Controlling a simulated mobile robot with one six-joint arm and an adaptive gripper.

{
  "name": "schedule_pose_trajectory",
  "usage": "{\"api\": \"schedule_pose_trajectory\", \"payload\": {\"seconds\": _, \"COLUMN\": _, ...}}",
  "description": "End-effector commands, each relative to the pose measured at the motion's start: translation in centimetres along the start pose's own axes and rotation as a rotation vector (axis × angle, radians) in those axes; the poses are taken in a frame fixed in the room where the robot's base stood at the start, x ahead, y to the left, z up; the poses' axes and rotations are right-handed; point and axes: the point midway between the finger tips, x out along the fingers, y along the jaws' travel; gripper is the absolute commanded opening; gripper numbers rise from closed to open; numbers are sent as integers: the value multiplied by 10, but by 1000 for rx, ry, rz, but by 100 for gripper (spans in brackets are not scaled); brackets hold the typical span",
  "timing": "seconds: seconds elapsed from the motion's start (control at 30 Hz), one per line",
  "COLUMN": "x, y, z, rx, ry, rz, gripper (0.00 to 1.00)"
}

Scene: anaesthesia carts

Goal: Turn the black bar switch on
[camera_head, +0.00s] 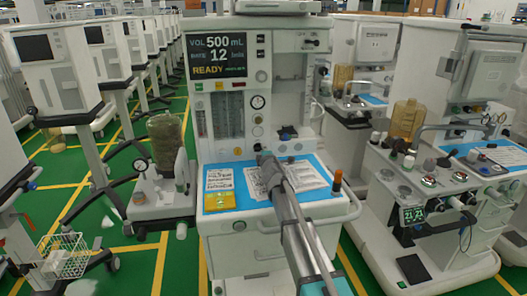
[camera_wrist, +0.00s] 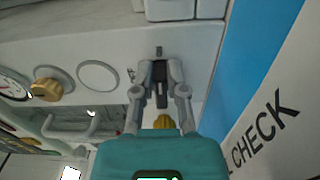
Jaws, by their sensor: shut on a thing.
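The black bar switch (camera_wrist: 160,92) shows in the wrist view as a short dark bar against the pale front panel (camera_wrist: 120,45) of the anaesthesia cart. My gripper (camera_wrist: 160,72) has its two grey fingers closed in on either side of the bar, gripping it. In the head view my gripper (camera_head: 266,160) is at the middle cart (camera_head: 225,120), low on its upright panel and just above the work surface. The switch cannot be made out there, behind my gripper and arm. Whether the switch is on or off cannot be told.
A blue mat (camera_head: 312,165) with printed sheets (camera_head: 220,179) lies on the cart's work surface under my arm. An orange-topped post (camera_head: 337,181) stands at its right. In the wrist view a gold knob (camera_wrist: 46,88) and a round disc (camera_wrist: 98,77) are left of my gripper.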

Motion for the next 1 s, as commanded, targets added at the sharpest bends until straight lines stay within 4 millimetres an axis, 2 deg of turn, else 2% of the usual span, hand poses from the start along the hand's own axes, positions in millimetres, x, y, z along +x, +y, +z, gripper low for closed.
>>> {"api": "schedule_pose_trajectory", "payload": {"seconds": 0.37, "x": 0, "y": 0, "z": -3, "rx": 7, "ry": 6, "rz": 2, "gripper": 0}}
{"api": "schedule_pose_trajectory", "payload": {"seconds": 0.4, "x": 0, "y": 0, "z": -3, "rx": 6, "ry": 6, "rz": 2, "gripper": 24}}
{"api": "schedule_pose_trajectory", "payload": {"seconds": 0.53, "x": 0, "y": 0, "z": -2, "rx": 6, "ry": 4, "rz": 2, "gripper": 49}}
{"api": "schedule_pose_trajectory", "payload": {"seconds": 0.57, "x": 0, "y": 0, "z": -2, "rx": 5, "ry": 4, "rz": 1, "gripper": 51}}
{"api": "schedule_pose_trajectory", "payload": {"seconds": 1.0, "x": -3, "y": 0, "z": -1, "rx": 4, "ry": 1, "rz": 0, "gripper": 51}}
